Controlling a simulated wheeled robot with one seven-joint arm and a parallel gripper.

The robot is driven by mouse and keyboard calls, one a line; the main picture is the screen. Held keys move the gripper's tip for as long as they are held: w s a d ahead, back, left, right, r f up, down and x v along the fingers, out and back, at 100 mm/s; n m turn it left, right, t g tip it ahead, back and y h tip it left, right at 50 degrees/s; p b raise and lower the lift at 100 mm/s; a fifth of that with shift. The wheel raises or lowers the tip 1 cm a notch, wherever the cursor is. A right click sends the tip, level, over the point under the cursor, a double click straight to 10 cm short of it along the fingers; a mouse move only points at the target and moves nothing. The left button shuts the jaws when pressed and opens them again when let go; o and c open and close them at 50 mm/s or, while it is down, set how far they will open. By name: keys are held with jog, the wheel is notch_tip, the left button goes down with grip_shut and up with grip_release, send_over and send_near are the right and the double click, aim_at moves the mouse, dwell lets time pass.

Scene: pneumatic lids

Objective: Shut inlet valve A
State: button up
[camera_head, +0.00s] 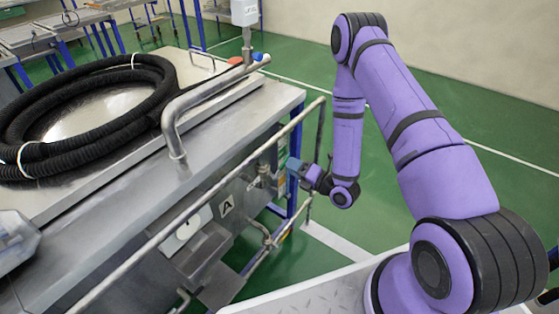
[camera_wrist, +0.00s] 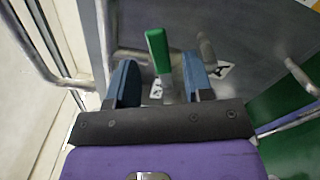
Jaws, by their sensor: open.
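A green lever handle (camera_wrist: 157,50) stands out from the grey machine panel in the wrist view. It shows between the two blue fingers of my gripper (camera_wrist: 160,65), which are apart with nothing clamped. Whether the fingers touch the handle I cannot tell. A white label with a dark letter (camera_wrist: 222,70) is on the panel to the right; a smaller label (camera_wrist: 156,90) lies below the handle, partly hidden.
A metal rail (camera_head: 200,200) runs along the machine's front, close to my gripper. A grey lever (camera_wrist: 206,48) stands right of the green handle. A coiled black hose (camera_head: 90,115) lies on the machine top. Green floor (camera_head: 430,85) is open beyond my arm.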

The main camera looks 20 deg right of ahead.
jog(key=shift+x, duration=2.95)
grip_shut()
